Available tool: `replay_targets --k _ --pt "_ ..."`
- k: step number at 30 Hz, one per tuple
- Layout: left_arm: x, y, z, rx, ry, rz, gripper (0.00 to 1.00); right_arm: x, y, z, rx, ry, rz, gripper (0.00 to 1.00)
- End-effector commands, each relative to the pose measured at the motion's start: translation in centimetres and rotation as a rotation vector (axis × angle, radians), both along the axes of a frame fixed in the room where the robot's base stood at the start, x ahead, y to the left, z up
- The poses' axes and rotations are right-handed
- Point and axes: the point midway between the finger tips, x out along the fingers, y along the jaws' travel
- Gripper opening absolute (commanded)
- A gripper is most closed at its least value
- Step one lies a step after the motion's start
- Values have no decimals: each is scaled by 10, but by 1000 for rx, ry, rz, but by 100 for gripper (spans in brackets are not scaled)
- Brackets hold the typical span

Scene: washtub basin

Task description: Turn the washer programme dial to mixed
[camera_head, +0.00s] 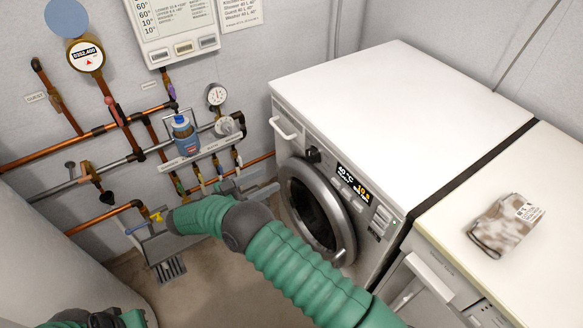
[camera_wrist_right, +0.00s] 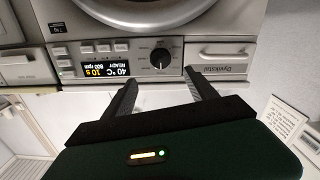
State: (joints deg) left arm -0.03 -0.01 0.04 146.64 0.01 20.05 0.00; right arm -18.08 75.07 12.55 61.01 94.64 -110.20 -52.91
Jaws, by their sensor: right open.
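The washer (camera_head: 400,95) is a white front-loader with a round grey door. Its programme dial (camera_head: 313,155) is a dark knob on the front panel, between the drawer handle and the lit display. In the wrist view, which shows the panel upside down, the dial (camera_wrist_right: 160,59) appears between and beyond my right gripper's fingertips (camera_wrist_right: 160,76). The fingers are open and empty, and seem apart from the knob. The markings around the dial are too small to read. In the head view my right gripper (camera_head: 258,187) is in front of the washer. My left gripper is out of view.
The lit display (camera_wrist_right: 105,70) reads 40 °C, 10 s, READY, 800 rpm. The detergent drawer (camera_wrist_right: 218,58) is shut beside the dial. Copper pipes and gauges (camera_head: 216,95) line the left wall. A folded patterned cloth (camera_head: 500,232) lies on the adjoining appliance. The washer top is clear.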

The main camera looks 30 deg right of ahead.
Motion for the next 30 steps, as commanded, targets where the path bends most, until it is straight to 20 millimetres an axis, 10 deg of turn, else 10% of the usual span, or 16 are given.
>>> replay_targets --k 16,30 --pt "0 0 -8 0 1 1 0 11 -129 0 -5 -3 3 66" --pt "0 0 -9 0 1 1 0 12 -144 2 -6 -4 5 60"
